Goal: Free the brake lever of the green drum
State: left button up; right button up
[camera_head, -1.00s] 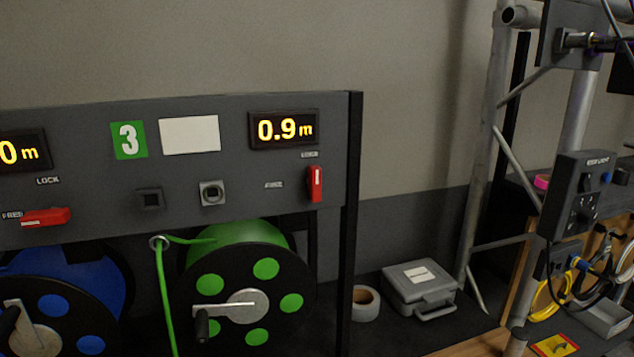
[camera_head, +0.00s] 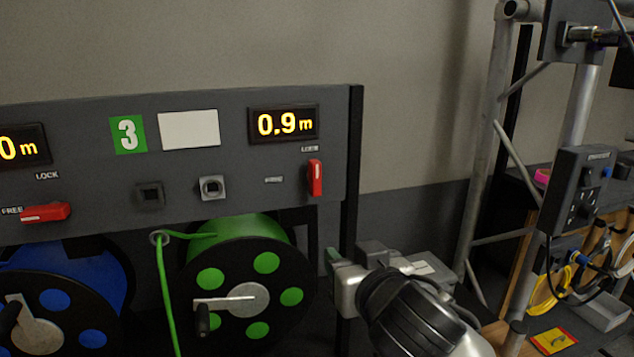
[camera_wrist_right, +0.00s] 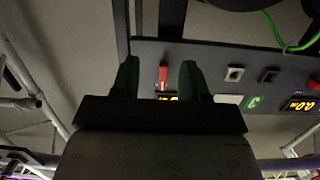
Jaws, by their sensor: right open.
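The green drum (camera_head: 238,290) hangs below the panel marked 3, with green cable leading off it through a ring. Its red brake lever (camera_head: 315,178) stands upright under the upper label, with another small label to its left. My right gripper (camera_head: 350,256) is open and empty, below and right of the lever, in front of the panel's right post. In the right wrist view the red lever (camera_wrist_right: 163,75) shows between the open fingers (camera_wrist_right: 157,80), apart from them and farther off. My left gripper is not in view.
A neighbouring red lever (camera_head: 46,212) lies horizontal by a FREE label above the blue drum (camera_head: 60,295). The black right post (camera_head: 351,160) stands close to my gripper. Metal truss tubes (camera_head: 487,150) stand at the right.

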jog(key=t, duration=0.2)
send_near(318, 182)
jog(key=shift+y, duration=0.3)
jog(key=p+x, duration=0.3)
jog(key=x, duration=0.6)
jog(key=shift+w, duration=0.25)
jog(key=shift+w+a, duration=0.1)
jog(key=shift+w, duration=0.2)
jog(key=shift+c, duration=0.2)
grip_shut()
